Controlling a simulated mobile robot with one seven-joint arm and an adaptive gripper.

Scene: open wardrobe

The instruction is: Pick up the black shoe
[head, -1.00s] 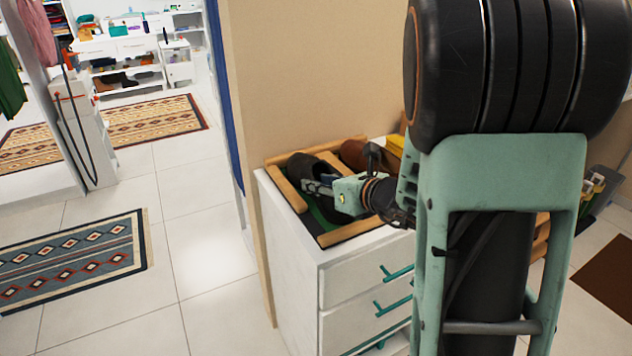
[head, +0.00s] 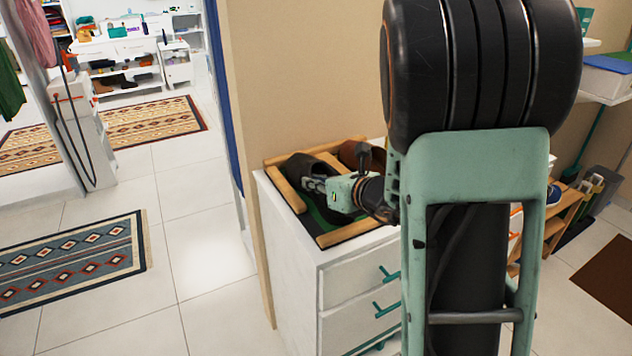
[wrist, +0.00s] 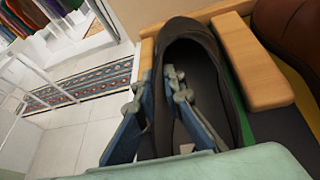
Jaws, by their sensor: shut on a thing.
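The black shoe (wrist: 207,84) lies in a wood-framed tray (head: 288,190) on top of a white drawer cabinet. In the wrist view its opening faces me and it fills the middle. My gripper (wrist: 158,95) is shut on the near left side wall of the shoe, with one finger outside and one inside the opening. In the head view the gripper (head: 313,184) reaches into the tray from the right, and the dark shoe (head: 308,163) shows just beyond the fingers. I cannot tell whether the shoe is clear of the tray floor.
A brown shoe (wrist: 293,32) sits in the compartment to the right, past a wooden divider (wrist: 250,62). A beige wall (head: 300,80) stands behind the cabinet (head: 290,270). The tiled floor to the left is open, with patterned rugs (head: 70,258).

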